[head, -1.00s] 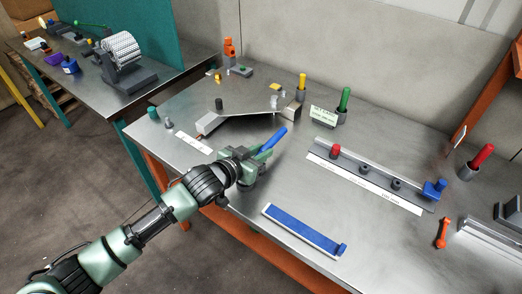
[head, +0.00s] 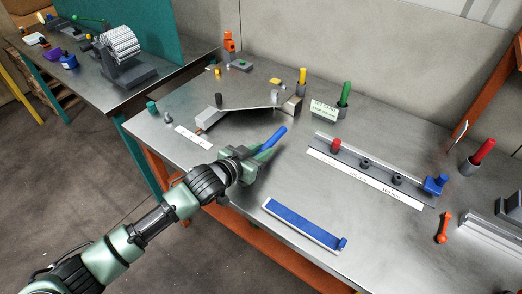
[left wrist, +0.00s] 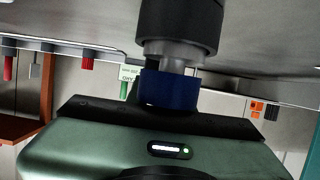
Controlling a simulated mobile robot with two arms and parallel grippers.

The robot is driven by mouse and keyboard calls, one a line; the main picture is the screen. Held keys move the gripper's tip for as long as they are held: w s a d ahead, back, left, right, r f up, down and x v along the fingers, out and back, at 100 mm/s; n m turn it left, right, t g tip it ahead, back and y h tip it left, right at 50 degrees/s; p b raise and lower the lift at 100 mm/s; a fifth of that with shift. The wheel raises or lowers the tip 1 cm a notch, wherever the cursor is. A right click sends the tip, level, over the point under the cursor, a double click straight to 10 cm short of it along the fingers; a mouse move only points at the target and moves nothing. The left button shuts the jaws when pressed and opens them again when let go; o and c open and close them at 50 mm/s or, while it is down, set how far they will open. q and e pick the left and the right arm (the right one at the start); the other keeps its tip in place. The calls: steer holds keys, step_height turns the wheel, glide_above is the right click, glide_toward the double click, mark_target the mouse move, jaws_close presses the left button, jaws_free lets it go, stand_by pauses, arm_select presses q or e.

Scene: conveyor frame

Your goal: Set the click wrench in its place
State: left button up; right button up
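My left gripper (head: 247,163) is above the front left part of the steel bench. A blue-handled tool, which I take to be the click wrench (head: 273,138), sticks out from it toward the back right. The gripper appears shut on it; its fingers and the wrench's other end are mostly hidden. In the left wrist view a blue band (left wrist: 170,90) and a dark round part (left wrist: 179,25) stand in front of the green gripper body. A long blue tray with a pale edge (head: 304,225) lies empty near the bench's front edge. My right gripper is not in view.
A grey rail (head: 380,173) with a red knob and a blue block lies right of centre. Green (head: 344,95) and red (head: 482,152) handles stand in holders. An orange tool (head: 443,228) lies at right. An angled metal piece (head: 245,103) stands behind my gripper.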

arm_select(q)
steer(key=o, duration=0.4)
steer(key=shift+f, duration=0.1)
steer(key=shift+s, duration=0.1)
steer(key=v, duration=0.7)
steer(key=shift+s+a+r, duration=0.2)
steer(key=shift+s, duration=0.05)
